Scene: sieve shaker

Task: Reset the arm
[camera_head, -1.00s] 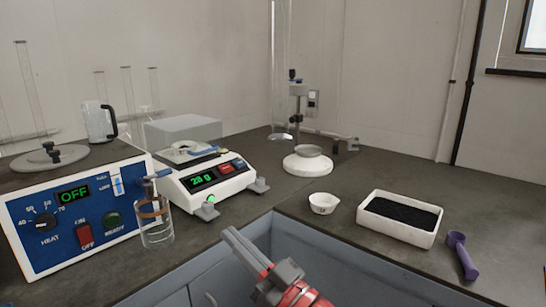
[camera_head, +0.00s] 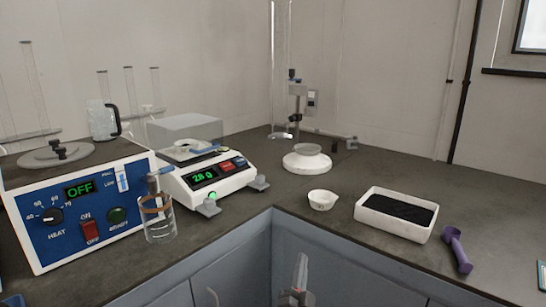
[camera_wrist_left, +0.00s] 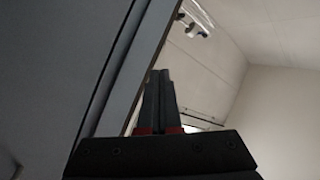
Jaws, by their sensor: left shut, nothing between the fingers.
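My left gripper (camera_head: 300,268) shows at the bottom middle of the head view, in front of the cabinet corner and below the counter top. Its fingers point up and are shut with nothing between them. In the left wrist view the shut fingers (camera_wrist_left: 160,100) stand close together, beside the dark cabinet front (camera_wrist_left: 50,70). Most of the left arm is out of view. My right gripper is not in view.
The counter holds a blue control box (camera_head: 85,212), a glass beaker (camera_head: 157,222), a scale (camera_head: 207,180) reading about 28 g, a white cup (camera_head: 322,200), a tray of black powder (camera_head: 365,217) and a purple scoop (camera_head: 457,250). The counter edge lies above the gripper.

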